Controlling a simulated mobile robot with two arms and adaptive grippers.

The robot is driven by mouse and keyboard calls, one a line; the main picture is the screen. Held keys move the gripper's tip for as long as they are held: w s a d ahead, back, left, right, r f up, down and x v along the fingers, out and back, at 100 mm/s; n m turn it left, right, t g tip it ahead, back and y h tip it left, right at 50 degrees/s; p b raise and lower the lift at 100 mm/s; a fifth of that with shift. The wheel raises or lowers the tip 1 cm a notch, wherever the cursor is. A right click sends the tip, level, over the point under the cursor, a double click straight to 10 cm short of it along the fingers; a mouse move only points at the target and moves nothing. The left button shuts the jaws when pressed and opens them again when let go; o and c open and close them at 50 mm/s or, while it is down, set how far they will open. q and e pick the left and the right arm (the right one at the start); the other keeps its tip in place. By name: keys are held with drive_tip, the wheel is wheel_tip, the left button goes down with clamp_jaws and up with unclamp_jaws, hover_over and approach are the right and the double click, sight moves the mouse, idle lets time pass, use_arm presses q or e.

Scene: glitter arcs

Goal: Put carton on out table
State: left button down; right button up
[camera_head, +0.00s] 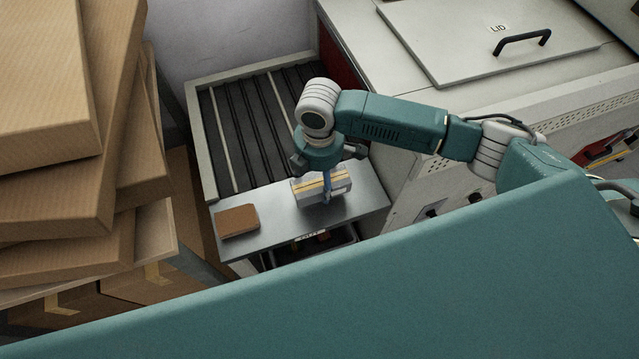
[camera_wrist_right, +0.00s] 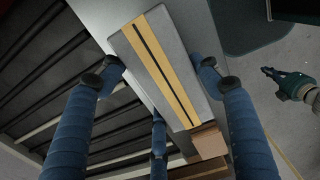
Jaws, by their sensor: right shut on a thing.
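The carton (camera_head: 309,194) is a pale grey box with a yellow band and a dark stripe along its top. My right gripper (camera_head: 326,184) is shut on it from above, with a blue finger down its near side. The carton (camera_wrist_right: 146,45) also shows in the right wrist view between the blue fingers (camera_wrist_right: 160,75). It is over the grey metal out table (camera_head: 268,236); I cannot tell whether it touches the top. My left gripper (camera_wrist_right: 287,82) appears small at the right of the wrist view; its jaws are unclear.
A brown block (camera_head: 237,221) lies at the table's left end. A dark roller conveyor (camera_head: 240,130) adjoins behind. Stacked cardboard boxes (camera_head: 60,190) stand at left. A pale cabinet with a lid (camera_head: 470,40) stands at right. Some tabletop between block and carton is bare.

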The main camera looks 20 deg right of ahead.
sight(320, 187)
drive_tip(key=shift+f, duration=1.75)
drive_tip(key=shift+s+f, duration=0.1)
drive_tip(key=o, duration=1.3)
wheel_tip(320, 187, up, 12)
drive_tip(key=shift+r+b, duration=0.15)
drive_tip(key=shift+b, duration=0.35)
